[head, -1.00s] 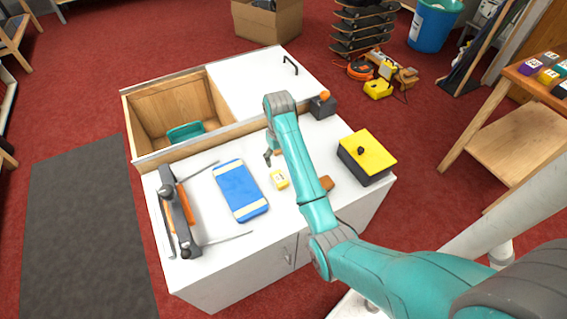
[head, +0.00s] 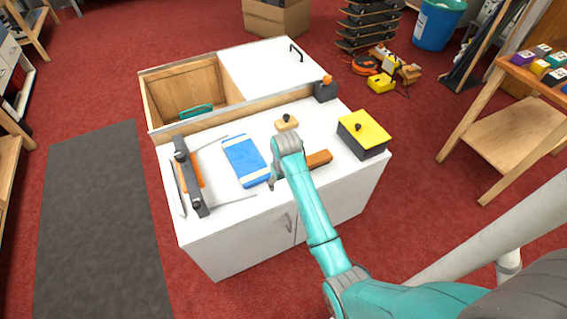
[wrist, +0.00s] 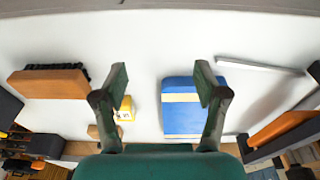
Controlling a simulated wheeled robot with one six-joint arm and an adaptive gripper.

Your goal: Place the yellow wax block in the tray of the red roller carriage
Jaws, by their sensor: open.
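The yellow wax block (wrist: 124,110), with a white label, lies on the white bench top in the wrist view, beside my left-hand finger and partly covered by it. In the head view my arm hides it. My gripper (wrist: 161,85) is open and empty above the bench, its fingers spread with bare white surface and the edge of the blue pad between them. In the head view my gripper (head: 274,181) is near the bench's front edge, right of the blue pad (head: 246,160). I see no red roller carriage in either current view.
A wooden brush (head: 318,160) and a black box with yellow lid (head: 363,134) are on the right. A knobbed wooden piece (head: 286,124) is behind my gripper. A clamp-like tool (head: 190,178) lies left. An open well (head: 180,95) holds a teal item; a white handled panel (head: 265,68) adjoins it.

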